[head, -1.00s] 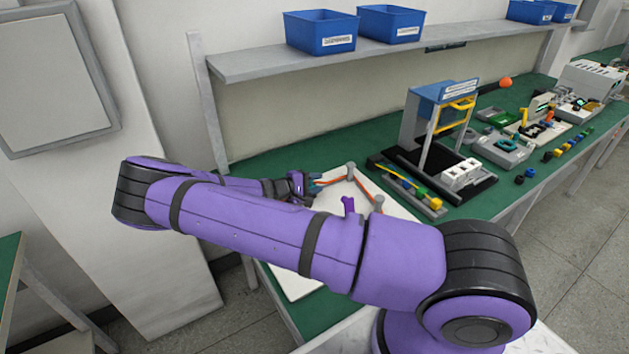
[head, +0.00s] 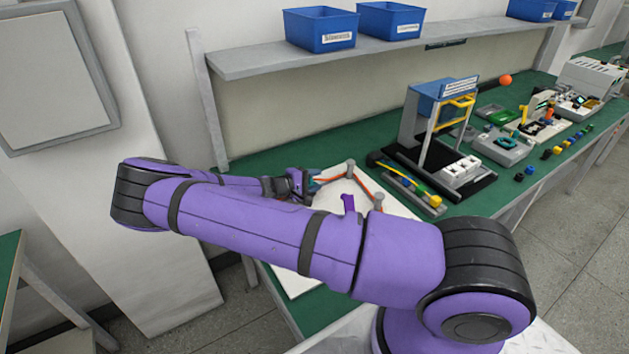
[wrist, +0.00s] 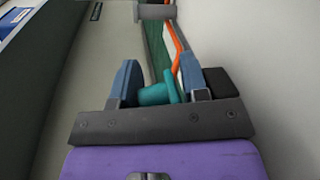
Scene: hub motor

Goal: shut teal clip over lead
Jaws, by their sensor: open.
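The teal clip (wrist: 155,94) shows in the wrist view between the two blue fingers of my gripper (wrist: 160,88). Its upper part stands tilted up on the right, so it looks open. The fingers are apart, with the clip in the space between them; I cannot tell whether they touch it. The orange lead (wrist: 175,38) runs away from the clip toward a grey post (wrist: 156,12). In the head view, my gripper (head: 311,182) is at the left end of the white board (head: 395,208), and the lead (head: 365,187) bends around a grey post; the clip is mostly hidden there.
A blue-topped stand (head: 445,90) on a black base is right of the board. A strip with yellow and green parts (head: 415,190) lies in front of it. A shelf (head: 260,66) with blue bins (head: 320,32) runs above the green bench (head: 250,158).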

